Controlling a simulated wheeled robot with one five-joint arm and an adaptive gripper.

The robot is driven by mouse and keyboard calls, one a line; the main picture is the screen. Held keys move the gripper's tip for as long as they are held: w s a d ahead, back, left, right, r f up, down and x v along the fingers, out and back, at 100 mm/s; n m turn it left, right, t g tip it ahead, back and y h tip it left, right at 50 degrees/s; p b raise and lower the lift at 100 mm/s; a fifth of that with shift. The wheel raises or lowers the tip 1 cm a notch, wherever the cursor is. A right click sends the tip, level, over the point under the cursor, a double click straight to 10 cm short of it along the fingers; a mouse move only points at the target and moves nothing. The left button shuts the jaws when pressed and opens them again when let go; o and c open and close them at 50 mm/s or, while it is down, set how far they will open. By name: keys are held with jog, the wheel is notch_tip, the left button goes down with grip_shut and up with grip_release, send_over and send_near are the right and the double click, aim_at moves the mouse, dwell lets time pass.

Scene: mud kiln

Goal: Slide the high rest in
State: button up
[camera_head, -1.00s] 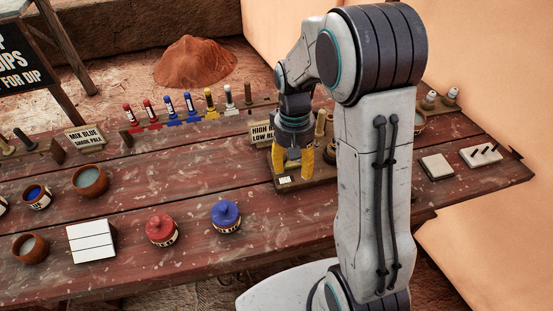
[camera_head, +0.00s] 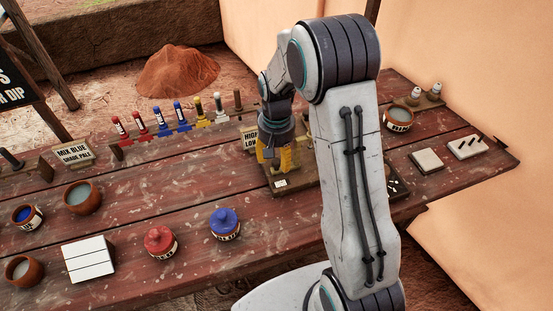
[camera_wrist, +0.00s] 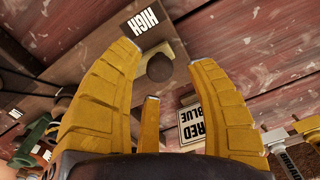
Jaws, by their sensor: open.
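A wooden board (camera_head: 279,191) with a small white label (camera_head: 281,184) stands on the red table. In the wrist view that label reads HIGH (camera_wrist: 143,20). My gripper (camera_head: 276,165) hangs point-down over the board's left part, with its yellow fingers apart. In the wrist view a dark round knob (camera_wrist: 159,67) shows between the open fingertips, just behind the HIGH label; whether the fingers touch it, I cannot tell. A sign behind the gripper (camera_head: 249,139) is partly hidden; the wrist view shows RED and BLUE on it (camera_wrist: 193,122). My arm hides much of the board's right side.
A rack (camera_head: 178,128) of red, blue, yellow and white tools stands behind to the left. Red (camera_head: 159,241) and blue (camera_head: 224,223) lidded pots stand in front. A bowl (camera_head: 397,118) and a pale tile (camera_head: 426,160) lie right of my arm. The table between is clear.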

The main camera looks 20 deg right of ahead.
jog(key=shift+f, duration=0.7)
jog(key=shift+c, duration=0.3)
grip_shut()
